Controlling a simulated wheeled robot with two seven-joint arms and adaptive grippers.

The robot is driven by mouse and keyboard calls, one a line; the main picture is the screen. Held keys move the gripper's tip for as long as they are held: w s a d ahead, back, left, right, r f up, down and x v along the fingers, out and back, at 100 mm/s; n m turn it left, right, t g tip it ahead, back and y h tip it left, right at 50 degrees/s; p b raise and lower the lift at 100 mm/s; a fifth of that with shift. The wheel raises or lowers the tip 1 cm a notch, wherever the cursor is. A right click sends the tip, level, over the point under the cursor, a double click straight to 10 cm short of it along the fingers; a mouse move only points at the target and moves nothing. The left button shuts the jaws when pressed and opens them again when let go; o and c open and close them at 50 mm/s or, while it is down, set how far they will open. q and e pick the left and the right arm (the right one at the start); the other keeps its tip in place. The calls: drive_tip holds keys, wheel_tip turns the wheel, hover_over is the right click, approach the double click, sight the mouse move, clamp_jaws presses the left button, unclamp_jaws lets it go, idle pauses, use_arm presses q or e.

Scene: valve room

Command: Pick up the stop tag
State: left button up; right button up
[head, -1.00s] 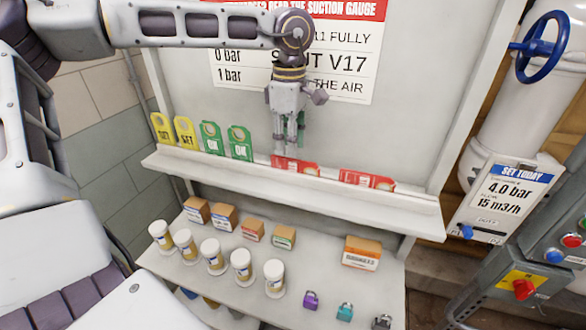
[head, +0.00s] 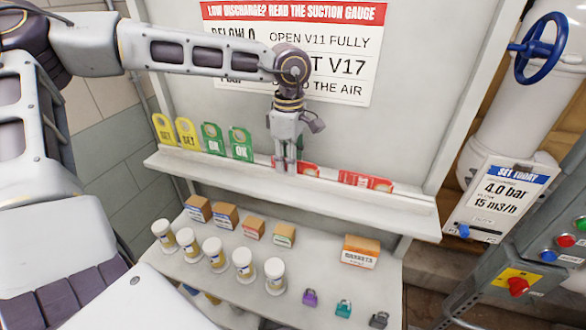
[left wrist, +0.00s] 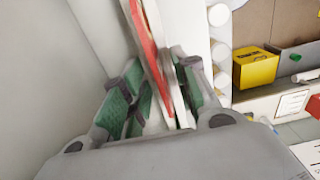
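Two red tags lie along the upper shelf (head: 400,205); their lettering is too small to read. The left red tag (head: 310,169) is partly hidden behind my left gripper (head: 286,170); the right red tag (head: 366,181) is clear of it. My left gripper points down at the shelf. In the left wrist view, a red and white tag (left wrist: 150,50) stands edge-on between the green-padded fingers (left wrist: 160,95). The fingers are apart, with a gap visible on the tag's left side. My right gripper is not in view.
Yellow SET tags (head: 187,133) and green OK tags (head: 240,144) stand left on the same shelf. The lower shelf holds white jars (head: 213,254), small boxes (head: 361,251) and padlocks (head: 343,309). A sign (head: 345,60) is on the back panel.

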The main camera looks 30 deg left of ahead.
use_arm(q)
drive_tip(key=shift+c, duration=0.2)
drive_tip(key=c, duration=0.5)
clamp_jaws()
wheel_tip(320, 180, up, 9)
drive_tip(key=shift+f+b, duration=0.2)
drive_tip(key=shift+b, duration=0.75)
drive_tip(key=shift+r, duration=0.7)
